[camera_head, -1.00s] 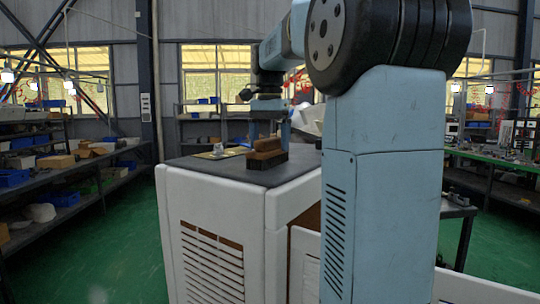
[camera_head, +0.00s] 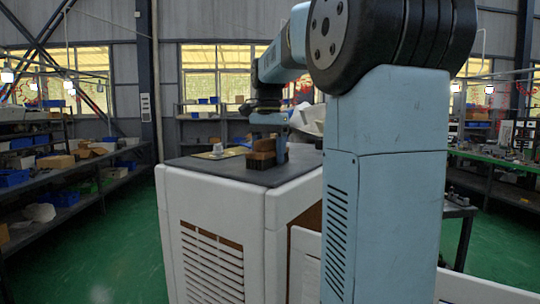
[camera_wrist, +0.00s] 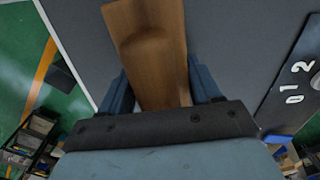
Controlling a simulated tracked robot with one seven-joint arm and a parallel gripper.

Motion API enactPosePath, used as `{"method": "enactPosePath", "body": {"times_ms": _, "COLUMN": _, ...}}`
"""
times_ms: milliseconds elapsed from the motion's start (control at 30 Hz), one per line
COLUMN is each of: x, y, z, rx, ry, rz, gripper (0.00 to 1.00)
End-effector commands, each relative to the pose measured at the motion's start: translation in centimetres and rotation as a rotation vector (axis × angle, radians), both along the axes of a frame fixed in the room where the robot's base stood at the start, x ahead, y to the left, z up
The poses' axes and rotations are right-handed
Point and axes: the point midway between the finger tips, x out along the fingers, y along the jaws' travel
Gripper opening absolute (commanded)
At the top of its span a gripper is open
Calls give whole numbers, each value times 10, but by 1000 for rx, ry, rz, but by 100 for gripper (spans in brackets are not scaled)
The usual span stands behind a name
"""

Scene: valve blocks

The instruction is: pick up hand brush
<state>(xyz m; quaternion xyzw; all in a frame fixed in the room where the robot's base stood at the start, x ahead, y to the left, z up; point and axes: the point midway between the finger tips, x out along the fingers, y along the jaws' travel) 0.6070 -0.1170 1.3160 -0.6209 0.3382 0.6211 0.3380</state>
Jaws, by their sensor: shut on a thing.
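The hand brush (camera_head: 262,158) has a brown wooden back and dark bristles. In the head view it stands bristles down on the dark top of the white cabinet (camera_head: 229,172). My gripper (camera_head: 268,144) comes down on it from above, with a finger at its right side. In the wrist view the brush's wooden back (camera_wrist: 152,58) runs between my two blue fingers (camera_wrist: 160,92), which are shut on it. I cannot tell whether the bristles are clear of the surface.
A flat yellowish plate with a small pale part (camera_head: 217,151) lies left of the brush. A dark panel with white digits (camera_wrist: 297,82) shows at the right of the wrist view. Shelves with blue bins (camera_head: 62,196) stand at the left.

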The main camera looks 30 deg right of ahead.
Motion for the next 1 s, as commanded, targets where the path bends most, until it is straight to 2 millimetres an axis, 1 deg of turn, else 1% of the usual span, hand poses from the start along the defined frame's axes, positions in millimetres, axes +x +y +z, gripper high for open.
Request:
{"method": "enactPosePath", "body": {"times_ms": 33, "x": 0, "y": 0, "z": 0, "rx": 0, "ry": 0, "rz": 0, "gripper": 42}}
{"method": "enactPosePath", "body": {"times_ms": 200, "x": 0, "y": 0, "z": 0, "rx": 0, "ry": 0, "rz": 0, "gripper": 26}}
{"method": "enactPosePath", "body": {"times_ms": 433, "x": 0, "y": 0, "z": 1, "rx": 0, "ry": 0, "rz": 0, "gripper": 26}}
{"method": "enactPosePath", "body": {"times_ms": 567, "x": 0, "y": 0, "z": 8, "rx": 0, "ry": -1, "rz": 0, "gripper": 26}}
{"method": "enactPosePath", "body": {"times_ms": 667, "x": 1, "y": 0, "z": 21, "rx": -1, "ry": -3, "rz": 0, "gripper": 26}}
{"method": "enactPosePath", "body": {"times_ms": 733, "x": 0, "y": 0, "z": 34, "rx": -1, "ry": -4, "rz": 0, "gripper": 26}}
{"method": "enactPosePath", "body": {"times_ms": 867, "x": -23, "y": 4, "z": 59, "rx": -1, "ry": -6, "rz": -1, "gripper": 26}}
{"method": "enactPosePath", "body": {"times_ms": 1000, "x": -47, "y": 9, "z": 88, "rx": -1, "ry": -6, "rz": -1, "gripper": 26}}
